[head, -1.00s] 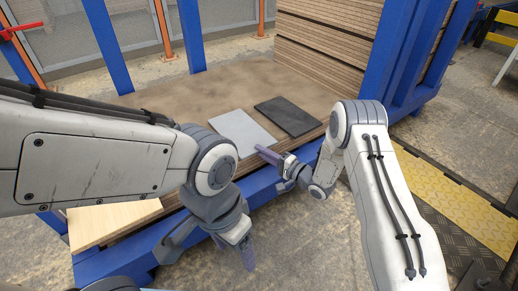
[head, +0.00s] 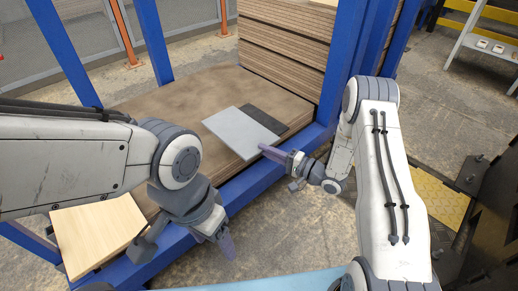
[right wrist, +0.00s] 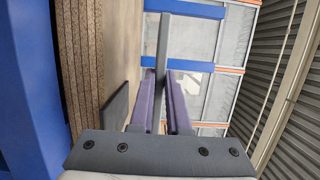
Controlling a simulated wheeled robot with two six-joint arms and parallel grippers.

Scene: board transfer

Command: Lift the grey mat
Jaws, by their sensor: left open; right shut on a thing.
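The grey mat (head: 238,130) is a light grey flat sheet over the brown board stack (head: 165,100). In the head view it covers part of the dark mat (head: 265,119). My right gripper (head: 268,151) is shut on its near right edge. In the right wrist view the grey mat (right wrist: 163,45) shows edge-on between the purple fingers (right wrist: 161,100), apart from the dark mat (right wrist: 116,108) and held above the board. My left gripper (head: 226,242) is open and empty, pointing down in front of the blue frame, clear of the mat.
Blue posts (head: 352,60) and a tall pile of boards (head: 285,50) stand behind and to the right. A pale wooden board (head: 95,235) lies at the near left. A blue rail (head: 265,180) runs along the front edge.

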